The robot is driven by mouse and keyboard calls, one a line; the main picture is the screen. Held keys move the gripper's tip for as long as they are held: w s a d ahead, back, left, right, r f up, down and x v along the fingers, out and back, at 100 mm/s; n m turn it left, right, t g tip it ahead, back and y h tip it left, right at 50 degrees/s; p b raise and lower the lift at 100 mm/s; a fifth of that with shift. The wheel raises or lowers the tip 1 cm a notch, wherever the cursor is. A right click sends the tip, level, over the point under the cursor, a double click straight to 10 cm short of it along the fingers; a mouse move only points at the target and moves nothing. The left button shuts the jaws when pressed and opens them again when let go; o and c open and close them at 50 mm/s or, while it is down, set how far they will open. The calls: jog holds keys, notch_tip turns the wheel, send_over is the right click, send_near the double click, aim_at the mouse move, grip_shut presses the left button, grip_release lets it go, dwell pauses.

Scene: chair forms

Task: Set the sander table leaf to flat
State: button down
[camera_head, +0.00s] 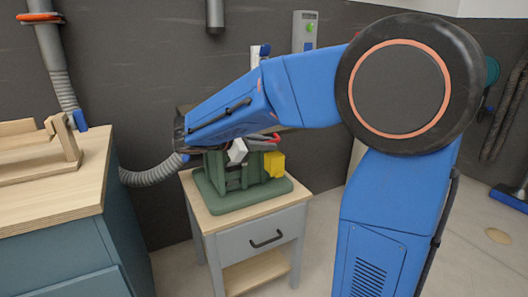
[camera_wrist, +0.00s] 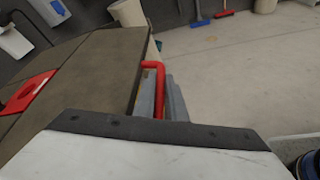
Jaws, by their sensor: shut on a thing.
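The sander (camera_head: 240,180) has a green base and stands on a small grey cabinet; my arm hides its upper part in the head view. In the wrist view its brown-grey table leaf (camera_wrist: 105,65) runs up the left side, beside a table part with a red insert (camera_wrist: 28,92). A red bent handle (camera_wrist: 158,85) stands at the leaf's right edge. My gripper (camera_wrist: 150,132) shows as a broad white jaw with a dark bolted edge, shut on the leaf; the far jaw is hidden. I cannot tell the leaf's tilt.
A blue-green workbench (camera_head: 60,235) with a wooden top stands at the left. The cabinet (camera_head: 255,240) has one drawer. A grey hose (camera_head: 150,177) runs behind. A yellow part (camera_head: 275,164) sticks out at the sander's right. The floor at the right is mostly open.

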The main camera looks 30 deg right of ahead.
jog(key=shift+s+r, duration=0.15)
jog(key=shift+r, duration=0.95)
jog(key=shift+s+r, duration=0.1)
jog(key=shift+r, duration=1)
jog(key=c, duration=2.1)
grip_release()
jog(key=shift+a, duration=0.1)
jog(key=v, duration=1.7)
jog(key=shift+s+a+r, duration=0.1)
